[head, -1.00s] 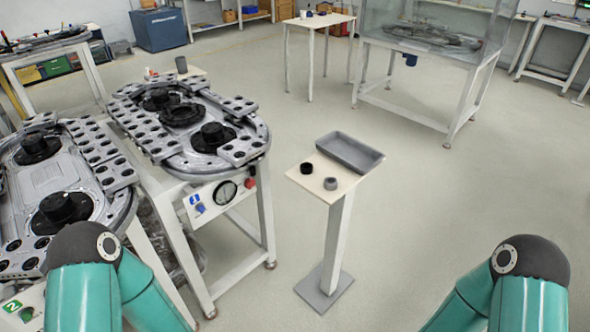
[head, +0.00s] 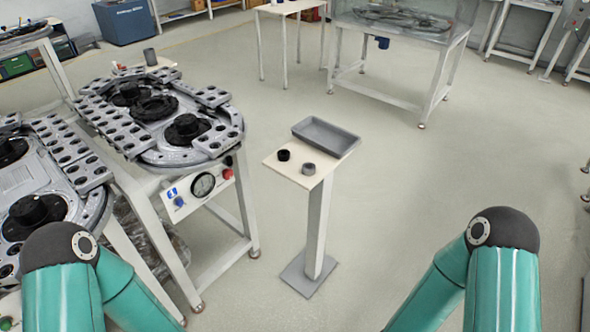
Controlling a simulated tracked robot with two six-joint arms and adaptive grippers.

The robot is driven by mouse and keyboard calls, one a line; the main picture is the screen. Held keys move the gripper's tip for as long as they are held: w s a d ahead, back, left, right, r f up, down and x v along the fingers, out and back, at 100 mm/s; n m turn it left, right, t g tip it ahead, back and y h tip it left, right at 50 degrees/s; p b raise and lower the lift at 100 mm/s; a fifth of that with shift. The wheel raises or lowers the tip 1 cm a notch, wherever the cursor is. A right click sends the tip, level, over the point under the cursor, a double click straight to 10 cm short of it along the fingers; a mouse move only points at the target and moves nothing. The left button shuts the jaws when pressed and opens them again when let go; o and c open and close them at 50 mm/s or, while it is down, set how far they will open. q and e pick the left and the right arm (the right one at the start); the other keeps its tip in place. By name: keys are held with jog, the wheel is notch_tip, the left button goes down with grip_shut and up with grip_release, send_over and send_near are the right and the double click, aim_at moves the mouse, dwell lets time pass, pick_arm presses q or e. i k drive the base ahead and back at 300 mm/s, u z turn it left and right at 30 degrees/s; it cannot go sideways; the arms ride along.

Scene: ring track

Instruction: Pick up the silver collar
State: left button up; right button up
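A small silver-grey collar (head: 308,169) stands on the top of a narrow pedestal stand (head: 272,163), near its front right edge. A black collar (head: 284,155) of similar size sits just to its left. A grey open tray (head: 326,138) lies behind them on the same top and looks empty. Only the teal links of my two arms show, at the lower left and lower right. Both grippers are outside the picture, and no arm part is near the collar.
A ring track table (head: 190,155) with dark hubs and perforated plates stands left of the stand, with a gauge (head: 203,184) on its front. Another track table is at the far left. A glass-cased table (head: 395,95) stands behind. The floor (head: 430,165) right of the stand is clear.

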aim_at(308, 168)
jog(key=z, duration=0.4)
jog(key=i, duration=0.2)
jog(key=u, duration=2.5)
jog(key=k, duration=1.3)
jog(key=z, duration=0.8)
jog(key=i, duration=1.45)
jog(key=z, duration=0.45)
